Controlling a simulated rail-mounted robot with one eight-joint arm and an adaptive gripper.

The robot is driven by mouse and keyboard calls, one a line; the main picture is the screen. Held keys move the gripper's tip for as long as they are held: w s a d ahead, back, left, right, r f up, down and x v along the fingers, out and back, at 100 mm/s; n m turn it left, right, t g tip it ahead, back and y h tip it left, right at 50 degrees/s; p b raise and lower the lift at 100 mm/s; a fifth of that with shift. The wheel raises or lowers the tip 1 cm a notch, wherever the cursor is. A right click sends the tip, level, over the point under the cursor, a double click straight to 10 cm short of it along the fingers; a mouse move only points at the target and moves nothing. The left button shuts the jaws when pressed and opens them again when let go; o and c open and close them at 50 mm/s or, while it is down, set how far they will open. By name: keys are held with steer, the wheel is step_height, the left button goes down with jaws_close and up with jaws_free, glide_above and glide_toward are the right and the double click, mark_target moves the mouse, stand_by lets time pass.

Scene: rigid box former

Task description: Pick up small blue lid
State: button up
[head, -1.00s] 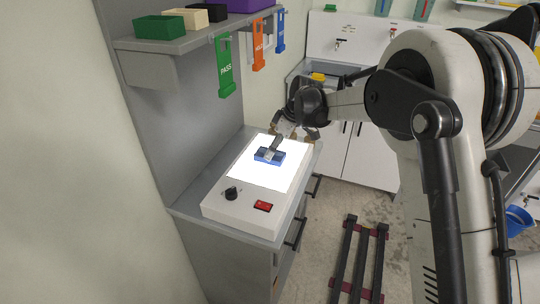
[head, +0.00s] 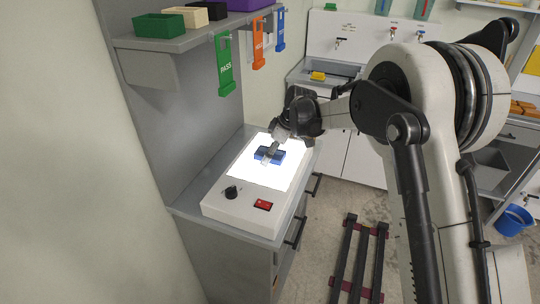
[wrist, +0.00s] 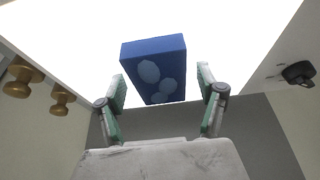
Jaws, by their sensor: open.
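The small blue lid (head: 276,156) lies on the bright white panel of the light box (head: 225,207). In the wrist view the blue lid (wrist: 155,68) shows as a blue block with several paler blue round marks on its near face. My gripper (head: 268,158) is over the lid in the head view, covering part of it. In the wrist view my gripper (wrist: 163,85) is open, one green-padded finger to each side of the lid's near end. Gaps show between the lid and both fingers, and I cannot tell how far the fingertips are above the panel.
The light box has a black knob (head: 231,193) and a red switch (head: 263,204) at its front. Green (head: 224,66) and orange (head: 258,40) tags hang from the shelf (head: 180,43) above. The panel around the lid is clear.

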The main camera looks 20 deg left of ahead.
steer(key=shift+f, duration=0.1)
steer(key=c, duration=1.2)
steer(key=shift+o, duration=0.2)
steer(key=shift+r+p, duration=0.25)
steer(key=shift+p, duration=0.05)
